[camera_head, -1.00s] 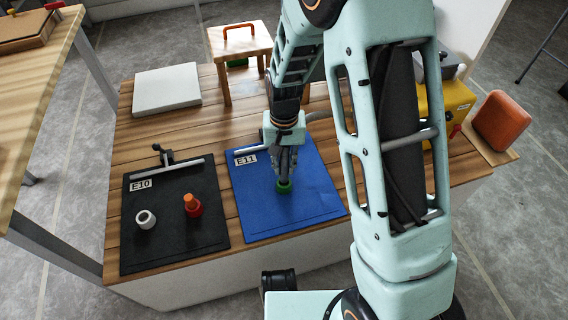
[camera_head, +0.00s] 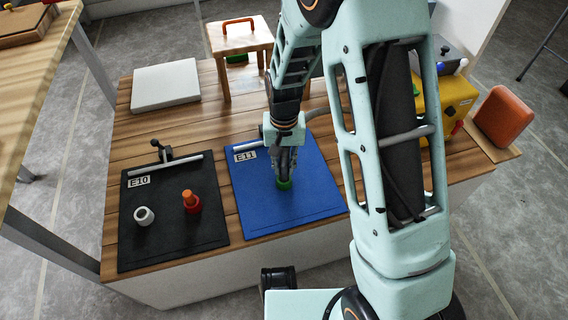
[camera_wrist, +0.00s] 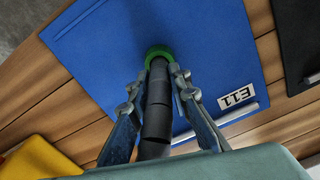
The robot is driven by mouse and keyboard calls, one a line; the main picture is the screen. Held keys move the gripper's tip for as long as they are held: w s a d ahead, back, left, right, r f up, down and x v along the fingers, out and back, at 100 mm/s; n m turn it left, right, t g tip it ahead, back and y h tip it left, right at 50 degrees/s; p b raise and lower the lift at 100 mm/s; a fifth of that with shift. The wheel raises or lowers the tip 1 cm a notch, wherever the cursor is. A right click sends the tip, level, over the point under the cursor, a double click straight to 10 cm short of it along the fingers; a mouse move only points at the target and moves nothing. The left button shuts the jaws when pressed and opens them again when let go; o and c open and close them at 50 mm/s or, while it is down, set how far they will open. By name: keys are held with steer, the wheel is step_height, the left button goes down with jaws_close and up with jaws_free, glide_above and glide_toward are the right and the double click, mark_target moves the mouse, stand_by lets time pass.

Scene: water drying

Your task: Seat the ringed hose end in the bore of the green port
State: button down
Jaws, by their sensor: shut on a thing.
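The green port (camera_head: 284,185) stands on the blue mat labelled E11; in the wrist view it is a green ring (camera_wrist: 157,50). My gripper (camera_head: 286,164) is directly above it, pointing down. In the wrist view my gripper (camera_wrist: 158,92) has its two fingers on either side of the dark hose (camera_wrist: 157,112), shut on it. The hose's far end meets the green ring and lies within its outline. The ring on the hose end is hidden, and I cannot tell how deep the end sits in the bore.
The blue mat (camera_head: 315,204) is otherwise mostly clear. The black mat (camera_head: 150,245) labelled E10 holds a white ring-shaped part (camera_head: 144,216) and an orange-red fitting (camera_head: 191,202). A small wooden stand (camera_head: 242,45), a white slab (camera_head: 165,88) and a yellow box (camera_head: 458,98) are farther back.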

steer(key=shift+f+b, duration=0.45)
steer(key=shift+f, duration=0.35)
steer(key=c, duration=1.7)
jaws_free()
step_height(320, 180, up, 12)
steer(key=shift+r, duration=0.1)
